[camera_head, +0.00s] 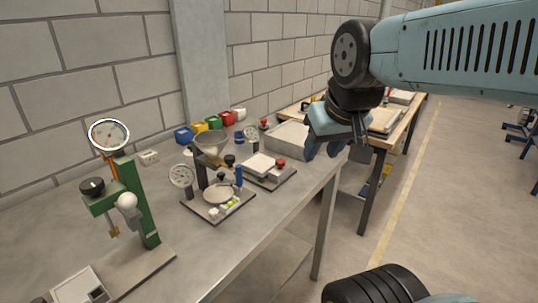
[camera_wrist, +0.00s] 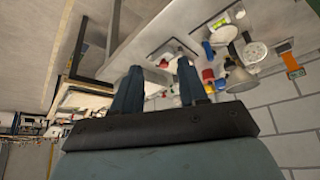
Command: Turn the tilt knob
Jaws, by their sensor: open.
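No knob is plainly marked as the tilt knob, and I cannot tell which one it is. A shallow grey tray (camera_head: 287,139), perhaps the sandbed, lies on the metal bench, partly behind my gripper. To its left, a small device with a white plate (camera_head: 259,165) carries a red knob (camera_head: 280,164). Another red knob (camera_head: 264,124) stands farther back. My gripper (camera_head: 328,150) hangs by the right edge of the bench, beside the tray in the picture. In the wrist view my gripper (camera_wrist: 157,70) has its two fingers apart, with nothing between them.
A green stand with a dial (camera_head: 109,136) and black knob stands at front left. A levelling plate (camera_head: 220,198), a funnel (camera_head: 211,143) and coloured bins (camera_head: 214,123) crowd the bench. More benches (camera_head: 384,122) stand behind.

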